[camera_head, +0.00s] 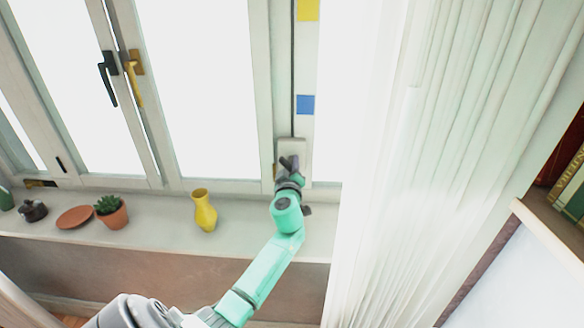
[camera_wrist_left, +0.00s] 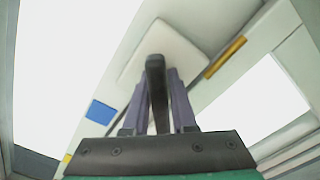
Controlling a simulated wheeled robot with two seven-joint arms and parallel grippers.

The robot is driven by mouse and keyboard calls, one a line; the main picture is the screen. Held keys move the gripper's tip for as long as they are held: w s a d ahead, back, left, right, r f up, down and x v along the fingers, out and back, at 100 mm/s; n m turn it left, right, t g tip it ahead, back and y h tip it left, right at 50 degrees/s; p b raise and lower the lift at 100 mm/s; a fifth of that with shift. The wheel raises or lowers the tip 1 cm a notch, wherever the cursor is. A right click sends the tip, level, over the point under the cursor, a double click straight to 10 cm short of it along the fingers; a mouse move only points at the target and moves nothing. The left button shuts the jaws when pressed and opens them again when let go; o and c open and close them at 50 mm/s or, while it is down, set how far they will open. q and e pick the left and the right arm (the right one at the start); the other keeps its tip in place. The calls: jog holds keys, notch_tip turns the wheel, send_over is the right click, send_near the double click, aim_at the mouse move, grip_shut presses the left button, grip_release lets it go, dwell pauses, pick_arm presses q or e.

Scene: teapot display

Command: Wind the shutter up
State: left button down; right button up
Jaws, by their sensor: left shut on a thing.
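A pale winder box (camera_head: 293,148) is fixed low on the window frame, and it also shows in the wrist view (camera_wrist_left: 172,46). A thin dark strap (camera_head: 293,70) runs up the frame from it. My left gripper (camera_head: 289,170) is at the front of the box. In the wrist view its grey-purple fingers (camera_wrist_left: 160,88) are shut on a black crank handle (camera_wrist_left: 155,66), one finger on each side. The handle's lower part runs back between the fingers. No shutter edge can be made out; the panes look plain white. My right gripper is not in view.
A yellow vase (camera_head: 205,211), a potted plant (camera_head: 111,211), a terracotta saucer (camera_head: 75,217) and a dark teapot (camera_head: 33,210) stand on the sill (camera_head: 155,210). A blue square (camera_head: 305,105) and a yellow square (camera_head: 307,10) mark the frame. A sheer curtain (camera_head: 430,180) hangs close on the right.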

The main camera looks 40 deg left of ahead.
pick_arm(q)
jog(key=shift+f+m+b, duration=0.25)
jog(key=shift+m+b, duration=0.5)
jog(key=shift+m, duration=0.45)
jog(key=m+b, duration=0.1)
jog(key=m, duration=0.2)
jog(key=shift+m, duration=0.3)
jog(key=m, duration=0.3)
jog(key=shift+a+r+m+b, duration=0.1)
jog(key=shift+m+b, duration=0.2)
jog(key=shift+b, duration=0.1)
jog(key=m, duration=0.4)
jog(key=shift+s+a+m, duration=0.1)
jog(key=shift+s+m, duration=0.05)
jog(key=shift+m, duration=0.15)
jog(key=m, duration=0.4)
jog(key=shift+r+p, duration=0.15)
jog(key=shift+p, duration=0.2)
jog(key=m+p, duration=0.1)
jog(key=m, duration=0.3)
jog(key=shift+r, duration=0.1)
jog(key=shift+m+p, duration=0.9)
jog(key=shift+m, duration=1.6)
jog(key=shift+m+p, duration=0.55)
jog(key=shift+m, duration=0.75)
jog(key=shift+m+p, duration=0.45)
jog(key=shift+m, duration=0.75)
